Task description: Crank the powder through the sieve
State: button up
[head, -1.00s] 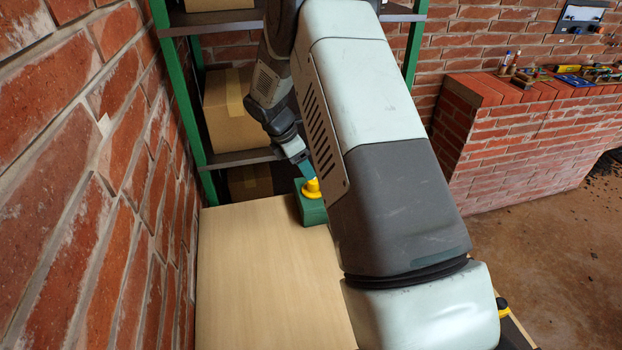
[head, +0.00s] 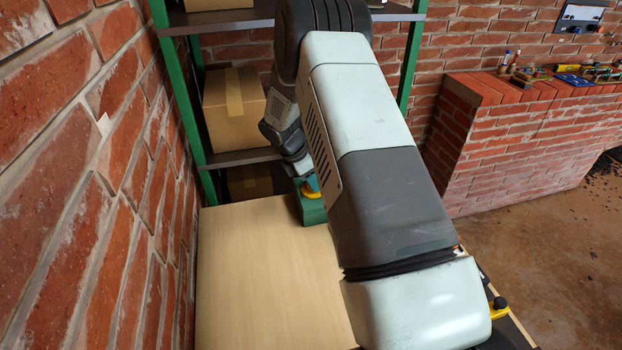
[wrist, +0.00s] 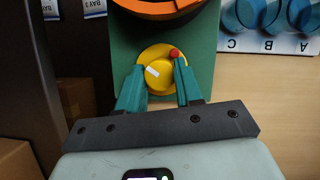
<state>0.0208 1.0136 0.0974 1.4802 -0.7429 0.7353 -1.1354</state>
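A green housing (head: 312,212) stands at the far end of the wooden bench and also shows in the wrist view (wrist: 122,45). On it is a round yellow crank (wrist: 160,85) with a white mark and a small red knob (wrist: 174,53); a bit of the crank shows in the head view (head: 311,195). My gripper (wrist: 160,68) is at the crank, its two teal fingers apart, one on each side of the crank's raised middle. I cannot tell whether they press on it. An orange ring (wrist: 160,9) is cut off above. No powder is visible.
The pale bench top (head: 260,270) is bare left of my arm. A brick wall (head: 80,200) runs close along the left. Green-framed shelves with cardboard boxes (head: 232,105) stand behind. A picture panel lettered A, B, C (wrist: 270,22) lies right of the housing.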

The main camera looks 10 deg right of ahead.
jog(key=c, duration=0.4)
jog(key=shift+o, duration=0.2)
jog(key=m+g, duration=0.1)
jog(key=m, duration=0.2)
jog(key=m+g, duration=0.1)
jog(key=m, duration=0.2)
jog(key=shift+w, duration=0.2)
jog(key=m+g+y, duration=0.1)
jog(key=m, duration=0.2)
jog(key=m+g, duration=0.1)
jog(key=m, duration=0.2)
jog(key=shift+w+d+m+y, duration=0.1)
jog(key=shift+m+y, duration=0.2)
jog(key=shift+y, duration=0.1)
jog(key=m+y, duration=0.1)
jog(key=m, duration=0.2)
jog(key=m+g+y, duration=0.1)
jog(key=m, duration=0.2)
jog(key=shift+d+m, duration=0.2)
jog(key=shift+m, duration=0.1)
jog(key=m+y, duration=0.2)
jog(key=m, duration=0.3)
jog(key=shift+d, duration=0.1)
jog(key=shift+m, duration=0.4)
